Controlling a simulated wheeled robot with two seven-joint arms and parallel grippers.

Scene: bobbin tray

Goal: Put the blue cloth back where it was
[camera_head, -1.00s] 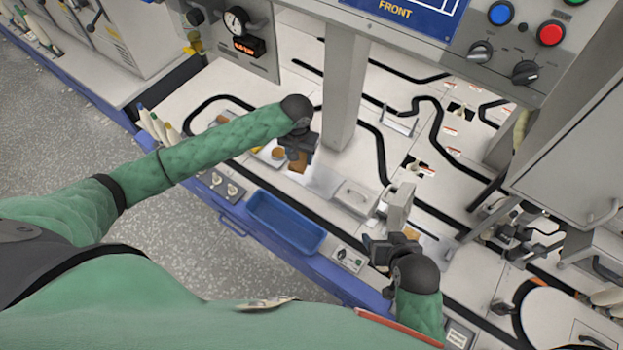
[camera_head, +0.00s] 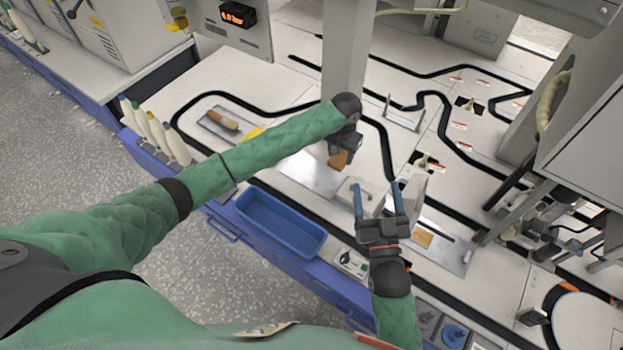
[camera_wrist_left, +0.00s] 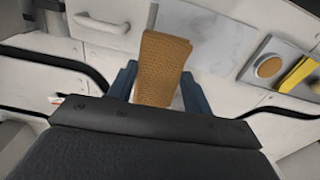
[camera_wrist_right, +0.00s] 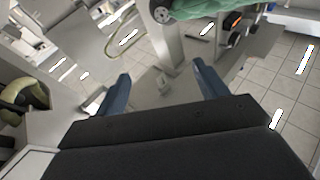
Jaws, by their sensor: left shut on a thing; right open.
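I see no blue cloth in any view. My left gripper (camera_head: 342,150) is shut on a tan textured cloth (camera_head: 339,160), held above the bench in front of the grey post. In the left wrist view the tan cloth (camera_wrist_left: 162,70) stands up between the blue fingers. A yellow cloth (camera_head: 251,133) lies on the left metal plate, partly hidden by my left arm. Another tan piece (camera_head: 422,238) lies on the right metal plate. My right gripper (camera_head: 378,195) is open and empty, its fingers pointing away from me beside a light grey block.
A blue tray (camera_head: 280,222) is at the bench's front edge. A brown-handled tool (camera_head: 222,118) lies on the left plate. The grey post (camera_head: 345,60) stands close behind my left gripper. A grey cabinet (camera_head: 590,140) is at the right.

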